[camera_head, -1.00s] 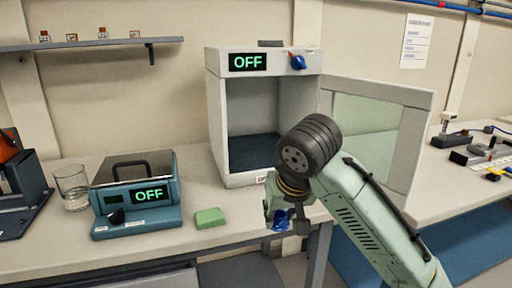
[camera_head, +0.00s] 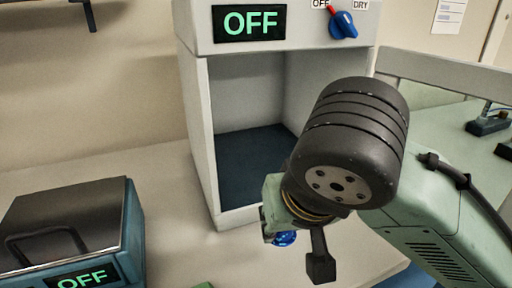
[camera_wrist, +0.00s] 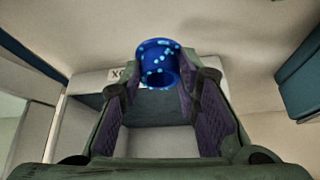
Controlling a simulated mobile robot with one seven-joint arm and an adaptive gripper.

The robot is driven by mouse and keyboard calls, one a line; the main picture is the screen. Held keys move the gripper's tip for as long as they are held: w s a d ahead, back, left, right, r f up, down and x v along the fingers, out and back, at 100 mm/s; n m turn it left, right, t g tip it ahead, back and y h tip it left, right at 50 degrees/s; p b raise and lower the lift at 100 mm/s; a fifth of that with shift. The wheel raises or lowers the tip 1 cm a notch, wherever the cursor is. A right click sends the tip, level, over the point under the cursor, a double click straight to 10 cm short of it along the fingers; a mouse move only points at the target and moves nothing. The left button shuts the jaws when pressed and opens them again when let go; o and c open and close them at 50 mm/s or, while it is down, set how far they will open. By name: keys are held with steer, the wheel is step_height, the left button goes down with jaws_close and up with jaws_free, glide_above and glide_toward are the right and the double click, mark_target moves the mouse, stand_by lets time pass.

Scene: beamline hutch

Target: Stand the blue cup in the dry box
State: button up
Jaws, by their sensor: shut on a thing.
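The dry box (camera_head: 200,125) stands on the bench with its door open to the right. Its inside is empty where I can see, with a dark floor (camera_head: 250,165). My gripper (camera_head: 292,238) is in front of the box's lower front edge, low near the bench front. It is shut on the blue cup (camera_head: 285,238), which is mostly hidden behind the gripper in the head view. In the wrist view the speckled blue cup (camera_wrist: 158,62) sits between the fingertips of my gripper (camera_wrist: 158,80). My arm hides the right part of the box opening.
The box's display reads OFF, beside a blue knob (camera_head: 342,24) marked OFF and DRY. A teal device (camera_head: 130,225) with a dark top and an OFF display stands at lower left. The open door (camera_head: 440,75) is behind my arm.

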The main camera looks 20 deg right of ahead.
steer(key=w+p, duration=0.1)
steer(key=w, duration=0.3)
steer(key=w+d, duration=0.1)
steer(key=w, duration=0.4)
steer(key=w+d+p, duration=0.1)
steer(key=w, duration=0.4)
steer(key=shift+w+p, duration=0.1)
steer(key=shift+p, duration=0.25)
steer(key=w, duration=0.2)
steer(key=w+p, duration=0.1)
steer(key=w, duration=0.1)
steer(key=shift+d+r, duration=0.15)
steer(key=shift+d, duration=0.15)
steer(key=shift+s+f, duration=0.15)
steer(key=shift+f, duration=0.75)
steer(key=shift+f, duration=0.2)
steer(key=o, duration=1.2)
steer(key=shift+c, duration=0.2)
steer(key=shift+r, duration=0.15)
